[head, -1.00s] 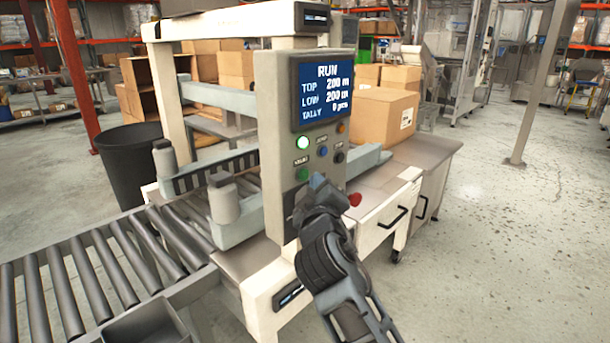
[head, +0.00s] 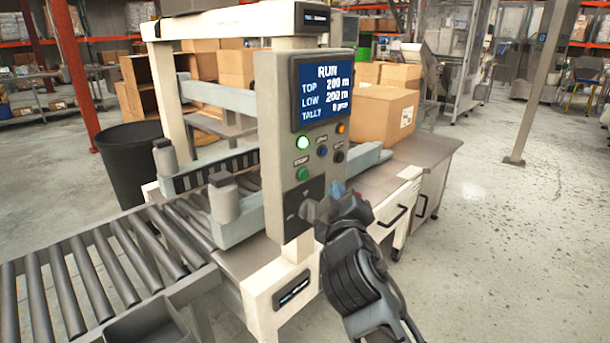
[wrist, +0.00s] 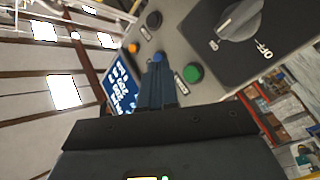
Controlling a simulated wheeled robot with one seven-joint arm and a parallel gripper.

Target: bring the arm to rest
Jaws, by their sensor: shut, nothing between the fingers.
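My gripper (head: 335,192) is shut and empty, just in front of the lower right part of the control panel (head: 277,165) in the head view. Its closed fingers (wrist: 160,82) also show in the wrist view, pointing toward the panel face. I cannot tell that they touch anything. The panel screen (head: 323,90) reads RUN, with TOP, LOW and TALLY lines. Below it are a lit green lamp (head: 302,143), a green button (head: 302,174) and a blue button (head: 322,151). A grey rotary knob (wrist: 238,18) on a dark plate shows close by in the wrist view.
A roller conveyor (head: 100,270) runs off to the left. A black bin (head: 130,165) stands at left. Open floor (head: 520,250) lies to the right.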

